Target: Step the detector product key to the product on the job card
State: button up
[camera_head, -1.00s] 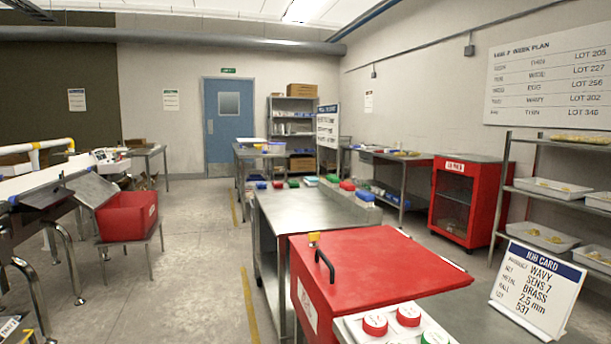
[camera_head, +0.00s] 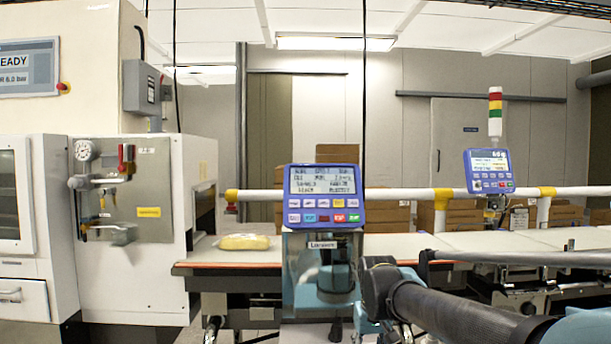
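A blue control panel (camera_head: 323,196) faces me on a metal column near the centre. Its grey screen (camera_head: 321,181) carries several lines of text too small to read surely. Below are two rows of small keys (camera_head: 323,211), some white and others coloured; their labels are too small to read. My arm reaches in from the lower right, just below and right of the panel. A dark and pale shape, perhaps my gripper (camera_head: 332,274), shows against the column below the panel. Its fingers are unclear. The job card is not in the current view.
A second blue panel (camera_head: 489,170) stands farther right, near a red, yellow and green light tower (camera_head: 495,112). A yellow pack (camera_head: 243,242) lies on the belt (camera_head: 215,254) left of the column. A white machine (camera_head: 130,220) fills the left. A white and yellow rail (camera_head: 400,194) runs behind the panel.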

dwell(0.4)
grip_shut()
dwell(1.2)
